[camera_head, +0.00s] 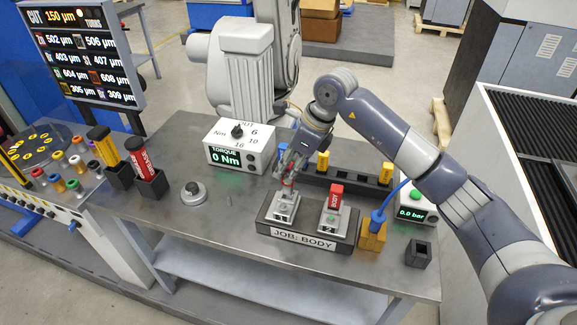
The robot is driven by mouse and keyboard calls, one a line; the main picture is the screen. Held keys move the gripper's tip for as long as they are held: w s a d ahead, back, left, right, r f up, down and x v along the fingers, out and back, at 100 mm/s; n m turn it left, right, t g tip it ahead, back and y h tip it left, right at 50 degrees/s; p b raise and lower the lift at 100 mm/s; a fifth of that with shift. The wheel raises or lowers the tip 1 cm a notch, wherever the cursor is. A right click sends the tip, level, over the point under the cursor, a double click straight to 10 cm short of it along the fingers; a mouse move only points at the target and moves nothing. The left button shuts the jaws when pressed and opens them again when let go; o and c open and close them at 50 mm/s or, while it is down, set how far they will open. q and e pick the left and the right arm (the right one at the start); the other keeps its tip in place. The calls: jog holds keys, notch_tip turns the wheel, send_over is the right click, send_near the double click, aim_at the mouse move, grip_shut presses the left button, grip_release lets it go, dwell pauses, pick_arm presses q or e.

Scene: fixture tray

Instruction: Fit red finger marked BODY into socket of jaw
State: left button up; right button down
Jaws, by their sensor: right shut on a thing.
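My right gripper (288,182) is shut on a small red piece, mostly hidden between its fingers, just above the left grey jaw (284,210) on the dark fixture tray (265,228). I cannot tell whether the piece touches that jaw's socket. A red finger marked BODY (335,196) stands upright in the right grey jaw (329,224) on the same tray. The tray's front label reads JOB: BODY. My left gripper is not in view.
A dark rack (345,186) holds yellow fingers behind the tray. A torque box (240,148) reads 0 Nm. A yellow block (373,236) with a blue tool, a small dark holder (418,253) and a pressure box (412,208) stand right.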

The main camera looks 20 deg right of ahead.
jog(key=shift+f+b, duration=1.75)
jog(key=shift+f, duration=0.3)
jog(key=c, duration=1.3)
grip_release()
jog(key=v, duration=1.2)
jog(key=shift+f, duration=0.15)
